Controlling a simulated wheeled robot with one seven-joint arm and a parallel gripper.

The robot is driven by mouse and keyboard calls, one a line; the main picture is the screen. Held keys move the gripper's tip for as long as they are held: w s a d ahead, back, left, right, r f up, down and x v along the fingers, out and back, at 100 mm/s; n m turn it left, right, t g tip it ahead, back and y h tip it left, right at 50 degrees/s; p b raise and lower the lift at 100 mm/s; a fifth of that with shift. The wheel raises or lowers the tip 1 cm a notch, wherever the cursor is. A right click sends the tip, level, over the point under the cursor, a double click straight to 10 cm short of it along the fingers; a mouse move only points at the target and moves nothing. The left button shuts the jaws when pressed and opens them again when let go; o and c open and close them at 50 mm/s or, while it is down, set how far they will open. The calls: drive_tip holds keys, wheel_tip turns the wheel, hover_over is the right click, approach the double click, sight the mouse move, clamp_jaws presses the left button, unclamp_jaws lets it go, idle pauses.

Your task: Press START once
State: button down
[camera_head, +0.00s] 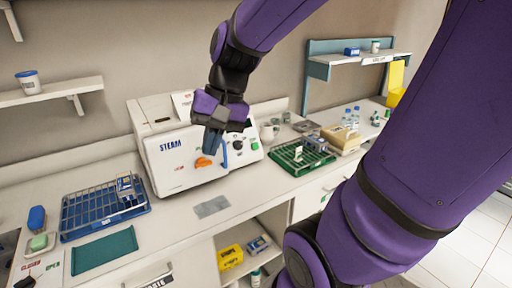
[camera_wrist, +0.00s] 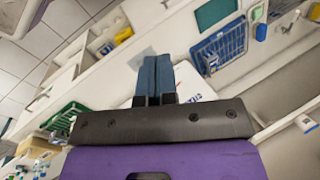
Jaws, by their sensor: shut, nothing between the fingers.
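The white STEAM machine (camera_head: 165,160) stands on the counter against the wall. Its front has an orange knob (camera_head: 203,162) and a blue handle. A control panel at its right side carries a small green button (camera_head: 255,146) and a dark round part (camera_head: 238,145); no START label is readable. My gripper (camera_head: 211,146) is shut and empty, its blue fingers pointing down in front of the machine, left of the panel. In the wrist view my gripper (camera_wrist: 157,62) shows its fingers together. Part of the white machine (camera_wrist: 192,82) shows behind them; the button is not visible there.
A blue wire rack (camera_head: 80,216) and a teal mat (camera_head: 104,249) lie left of the machine. A green rack (camera_head: 288,160) lies to its right. A grey plate (camera_head: 211,207) lies on the counter before the machine. Wall shelves (camera_head: 50,94) hang above.

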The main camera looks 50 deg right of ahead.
sight(255, 146)
drive_tip(key=w+d+f+m+t+y, duration=0.4)
drive_tip(key=w+d+f+m+y, duration=0.1)
drive_tip(key=w+m, duration=0.3)
drive_tip(key=w+d+f+m+t+y, duration=0.35)
drive_tip(key=w+d+m+y, duration=0.2)
drive_tip(key=w+m, duration=0.2)
drive_tip(key=d+f+m+t+h, duration=0.6)
drive_tip(key=d+m+h, duration=0.3)
drive_tip(key=d+m, duration=0.3)
drive_tip(key=s+d+f+m+t+h, duration=0.1)
drive_tip(key=d+f+m+t+h, duration=0.5)
drive_tip(key=d+m+h, duration=0.3)
drive_tip(key=d+f+m, duration=0.1)
drive_tip(key=d+m, duration=0.2)
drive_tip(key=d, duration=0.2)
drive_tip(key=shift+s, duration=0.15)
drive_tip(key=shift+d, duration=0.15)
drive_tip(key=w+d+f, duration=0.1)
drive_tip(key=w+f, duration=0.3)
drive_tip(key=w, duration=0.3)
drive_tip(key=shift+w+d+f, duration=0.2)
drive_tip(key=shift+d+f, duration=0.05)
drive_tip(key=shift+d, duration=0.1)
drive_tip(key=shift+w+f, duration=0.1)
drive_tip(key=shift+w, duration=0.05)
